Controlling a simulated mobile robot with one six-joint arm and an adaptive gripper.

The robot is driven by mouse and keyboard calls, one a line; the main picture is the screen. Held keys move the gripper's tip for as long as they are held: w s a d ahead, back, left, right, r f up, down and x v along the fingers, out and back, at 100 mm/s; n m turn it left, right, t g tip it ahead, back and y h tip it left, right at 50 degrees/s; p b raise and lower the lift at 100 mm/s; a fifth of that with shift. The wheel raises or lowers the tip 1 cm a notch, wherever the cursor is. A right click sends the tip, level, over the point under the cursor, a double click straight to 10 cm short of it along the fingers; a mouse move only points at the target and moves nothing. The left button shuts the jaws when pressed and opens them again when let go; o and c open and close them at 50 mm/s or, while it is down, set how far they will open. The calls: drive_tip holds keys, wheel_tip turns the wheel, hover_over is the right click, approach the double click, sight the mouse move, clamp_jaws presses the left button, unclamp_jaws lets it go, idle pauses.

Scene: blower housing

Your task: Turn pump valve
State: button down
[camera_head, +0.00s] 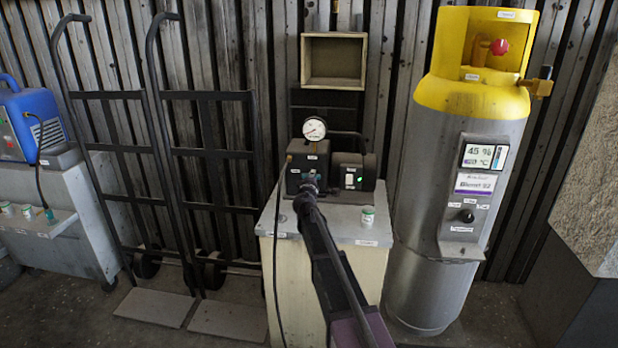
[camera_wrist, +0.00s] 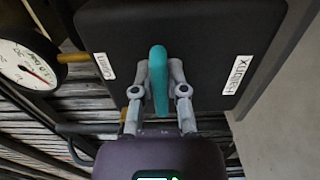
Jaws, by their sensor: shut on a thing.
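The teal valve handle (camera_wrist: 158,70) stands out from the black pump housing (camera_wrist: 215,30) in the wrist view. My gripper (camera_wrist: 158,92) is shut on the handle, with one grey finger on each side of it. White labels flank the handle on the housing. In the head view the pump (camera_head: 308,160) sits on a cabinet, and my gripper (camera_head: 309,186) is at its front face, largely hiding the valve. A round white gauge (camera_head: 314,129) stands on top of the pump; it also shows in the wrist view (camera_wrist: 25,62).
The cabinet top (camera_head: 350,232) carries a small white can (camera_head: 367,215). A yellow-topped grey tank (camera_head: 440,190) stands close on the right. Black hand trucks (camera_head: 215,155) lean on the left. An open box (camera_head: 333,60) hangs above the pump.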

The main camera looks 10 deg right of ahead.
drive_tip(key=c, duration=0.7)
unclamp_jaws()
drive_tip(key=shift+o, duration=0.2)
drive_tip(key=shift+s, duration=0.15)
drive_tip(key=v, duration=1.1)
drive_tip(key=shift+s+a, duration=0.2)
drive_tip(key=shift+s, duration=0.15)
